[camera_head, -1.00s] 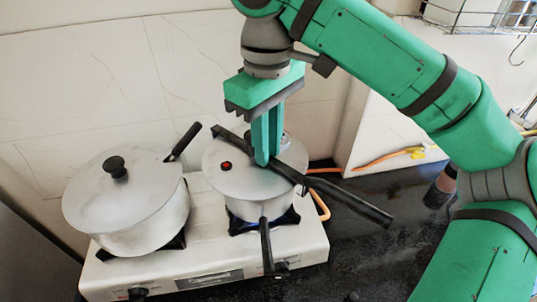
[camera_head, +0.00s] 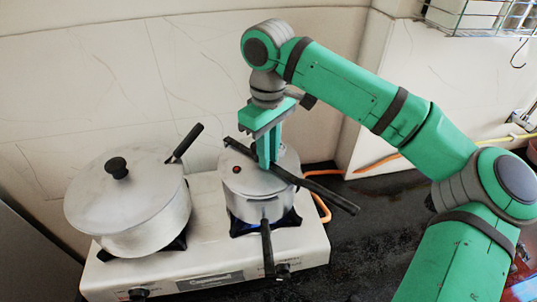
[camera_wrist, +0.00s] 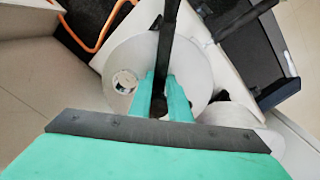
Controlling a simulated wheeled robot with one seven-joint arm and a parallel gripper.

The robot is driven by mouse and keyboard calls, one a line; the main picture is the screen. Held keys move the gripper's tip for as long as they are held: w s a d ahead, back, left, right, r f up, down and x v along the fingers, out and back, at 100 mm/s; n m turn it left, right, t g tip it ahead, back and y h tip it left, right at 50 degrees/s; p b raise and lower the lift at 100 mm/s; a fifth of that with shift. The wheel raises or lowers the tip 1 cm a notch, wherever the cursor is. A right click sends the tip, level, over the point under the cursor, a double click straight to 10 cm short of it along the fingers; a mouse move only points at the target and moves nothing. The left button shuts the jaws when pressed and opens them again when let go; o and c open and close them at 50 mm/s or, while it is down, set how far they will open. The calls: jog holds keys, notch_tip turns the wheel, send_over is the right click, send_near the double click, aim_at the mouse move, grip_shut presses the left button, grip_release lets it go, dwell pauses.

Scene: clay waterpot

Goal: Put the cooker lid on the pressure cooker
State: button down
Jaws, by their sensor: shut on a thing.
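The cooker lid (camera_head: 240,183) is a pale grey disc with a red button and a long black bar across its top. My gripper (camera_head: 268,162) is shut on the black bar, fingers pointing down. The pressure cooker (camera_head: 245,209) is a small metal pot with a black handle toward the front, on the right burner. The lid is level over the cooker's mouth and looks in line with it. I cannot tell whether it rests on the rim or hovers just above. In the wrist view the lid (camera_wrist: 122,55) fills the middle and hides the cooker's rim.
A larger pot (camera_head: 150,235) with a flat lid and black knob stands on the left burner of the white stove (camera_head: 215,265). An orange hose (camera_head: 325,205) runs behind to the right. The dark counter (camera_head: 355,240) right of the stove is largely clear.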

jog(key=shift+f, duration=0.2)
jog(key=shift+f, duration=0.4)
jog(key=c, duration=1.7)
grip_release()
jog(key=shift+o, duration=0.2)
notch_tip(320, 180, up, 13)
jog(key=shift+f, duration=0.1)
